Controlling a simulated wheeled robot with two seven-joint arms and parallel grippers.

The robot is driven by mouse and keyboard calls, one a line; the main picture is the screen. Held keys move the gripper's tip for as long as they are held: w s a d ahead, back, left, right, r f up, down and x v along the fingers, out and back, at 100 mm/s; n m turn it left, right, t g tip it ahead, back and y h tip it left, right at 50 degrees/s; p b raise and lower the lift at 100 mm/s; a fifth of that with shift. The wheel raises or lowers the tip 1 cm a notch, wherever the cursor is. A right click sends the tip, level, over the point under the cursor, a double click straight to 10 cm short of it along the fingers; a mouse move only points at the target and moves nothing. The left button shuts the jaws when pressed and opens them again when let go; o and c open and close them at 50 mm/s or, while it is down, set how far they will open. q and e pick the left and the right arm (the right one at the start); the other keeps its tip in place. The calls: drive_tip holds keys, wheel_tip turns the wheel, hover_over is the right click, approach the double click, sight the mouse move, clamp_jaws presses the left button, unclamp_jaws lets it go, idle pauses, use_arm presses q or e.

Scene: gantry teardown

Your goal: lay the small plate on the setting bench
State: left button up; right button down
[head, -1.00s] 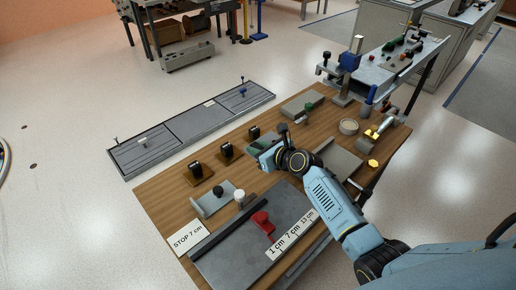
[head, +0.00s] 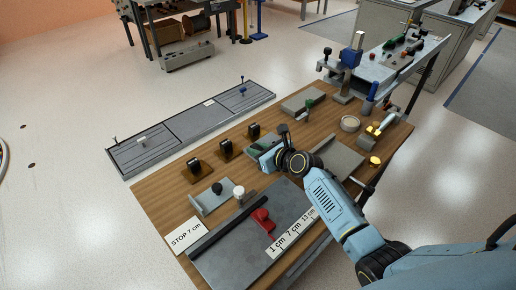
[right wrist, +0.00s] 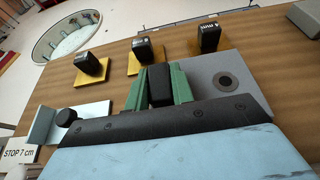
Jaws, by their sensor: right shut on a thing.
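My right gripper (head: 259,152) is low over the wooden-topped bench (head: 160,200). In the right wrist view its two green fingers (right wrist: 157,85) are shut on a black grip (right wrist: 160,88). A grey plate with a dark round hole (right wrist: 225,82) lies around and to the right of the fingers; it looks like the small plate. The gripper body hides the join between grip and plate, and I cannot tell whether the plate touches the wood. I cannot tell for certain which surface is called the setting bench. My left gripper is not in view.
Several black blocks on yellowish bases (head: 225,150) stand beyond the gripper. Nearer lie a knobbed bracket (head: 210,200), a STOP 7 cm card (head: 188,235) and a dark slab with a red clamp (head: 262,219). A raised grey bench (head: 400,70) stands at back right.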

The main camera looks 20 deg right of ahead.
drive_tip(key=shift+r, duration=0.1)
drive_tip(key=shift+f, duration=0.2)
idle(0.4)
drive_tip(key=shift+f+b, duration=1.05)
drive_tip(key=shift+f, duration=0.3)
drive_tip(key=shift+f, duration=0.3)
drive_tip(key=c, duration=1.1)
unclamp_jaws()
drive_tip(key=shift+f, duration=0.1)
drive_tip(key=shift+s, duration=0.1)
